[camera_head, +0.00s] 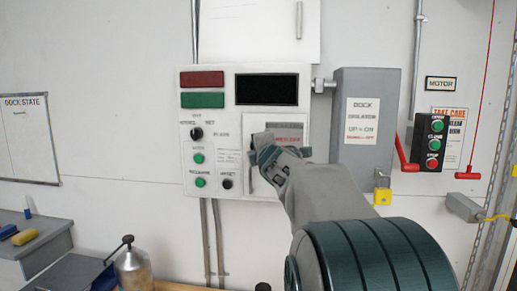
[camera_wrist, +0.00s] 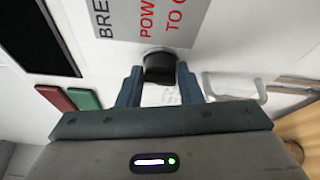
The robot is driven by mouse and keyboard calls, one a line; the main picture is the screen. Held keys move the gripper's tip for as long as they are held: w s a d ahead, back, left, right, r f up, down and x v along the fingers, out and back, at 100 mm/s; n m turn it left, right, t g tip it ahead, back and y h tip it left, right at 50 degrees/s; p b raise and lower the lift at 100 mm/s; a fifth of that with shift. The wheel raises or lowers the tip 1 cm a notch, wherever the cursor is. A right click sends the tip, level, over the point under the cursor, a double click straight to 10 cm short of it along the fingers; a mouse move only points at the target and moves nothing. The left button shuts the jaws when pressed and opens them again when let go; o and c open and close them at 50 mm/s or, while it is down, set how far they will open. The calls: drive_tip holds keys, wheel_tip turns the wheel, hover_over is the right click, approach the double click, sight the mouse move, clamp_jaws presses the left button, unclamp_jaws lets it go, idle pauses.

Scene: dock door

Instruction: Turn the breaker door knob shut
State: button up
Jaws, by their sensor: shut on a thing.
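The breaker door (camera_head: 292,121) is a pale panel at the lower right of the white control box, with a grey label that has red lettering. In the wrist view the door's black knob (camera_wrist: 159,66) sits just below that label (camera_wrist: 150,20). My gripper (camera_wrist: 159,76) has its two blue-grey fingers on either side of the knob and is shut on it. In the head view my gripper (camera_head: 264,146) is at the left part of the door, and it and my arm hide the knob and much of the door. The door appears to lie flat against the box.
The control box (camera_head: 216,120) carries red and green plates, a dark display (camera_head: 267,89) and several buttons. A grey disconnect box (camera_head: 365,110) with a yellow padlock (camera_head: 382,195) is close to the right of my arm.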

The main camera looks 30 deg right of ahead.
drive_tip(key=o, duration=0.9)
drive_tip(key=shift+f, duration=0.15)
drive_tip(key=shift+o, duration=0.2)
drive_tip(key=v, duration=1.3)
drive_tip(key=shift+s+b, duration=0.35)
drive_tip(key=shift+b, duration=0.1)
